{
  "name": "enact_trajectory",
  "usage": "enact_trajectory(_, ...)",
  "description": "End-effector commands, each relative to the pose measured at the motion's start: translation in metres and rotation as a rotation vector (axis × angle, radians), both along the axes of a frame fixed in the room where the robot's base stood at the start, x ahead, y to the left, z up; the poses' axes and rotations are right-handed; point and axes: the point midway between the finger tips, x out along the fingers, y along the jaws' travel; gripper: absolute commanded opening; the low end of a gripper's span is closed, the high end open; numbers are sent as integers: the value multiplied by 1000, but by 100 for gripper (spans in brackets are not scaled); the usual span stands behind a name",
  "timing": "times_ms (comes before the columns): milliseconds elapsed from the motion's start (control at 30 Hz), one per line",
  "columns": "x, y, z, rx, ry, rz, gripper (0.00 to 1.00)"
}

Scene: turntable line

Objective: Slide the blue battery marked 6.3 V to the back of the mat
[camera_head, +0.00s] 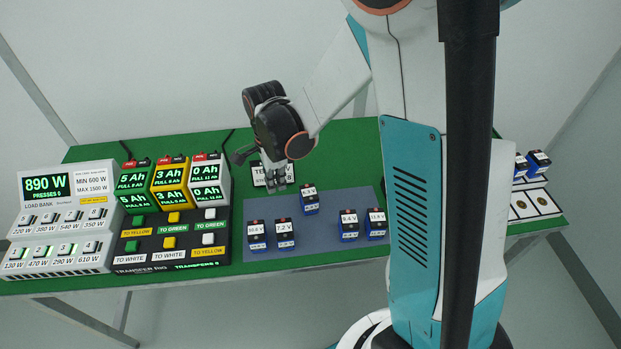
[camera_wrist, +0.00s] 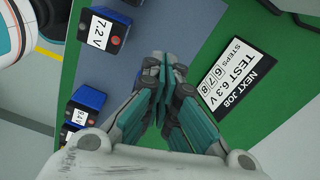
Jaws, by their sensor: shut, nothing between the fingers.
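Several blue batteries with dark tops and white labels stand on the grey-blue mat (camera_head: 320,245). In the head view their labels are too small to read surely, so I cannot tell which is marked 6.3 V. One battery (camera_head: 309,199) stands farther back than the front-left pair (camera_head: 257,236) (camera_head: 285,234) and the right pair (camera_head: 348,225) (camera_head: 376,223). The wrist view shows a battery marked 7.2 V (camera_wrist: 103,30) and one that seems marked 9.4 V (camera_wrist: 84,106). My gripper (camera_head: 277,186) is shut and empty by the mat's back-left edge; its fingertips (camera_wrist: 165,68) are apart from the batteries.
A sign reading "NEXT JOB TEST 6.3 V" (camera_wrist: 235,82) lies on the green table beside my gripper. A load bank (camera_head: 66,215) and a transfer rig (camera_head: 172,240) stand at left. More blue batteries (camera_head: 538,160) stand at far right.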

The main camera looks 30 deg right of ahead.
Motion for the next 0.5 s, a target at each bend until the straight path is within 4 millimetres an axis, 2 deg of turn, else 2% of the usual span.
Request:
enact_trajectory(67,-3,8,-1,0,0,-16,0)
enact_trajectory(233,-3,9,-16,0,0,-26,0)
enact_trajectory(500,-3,8,-68,0,0,-25,0)
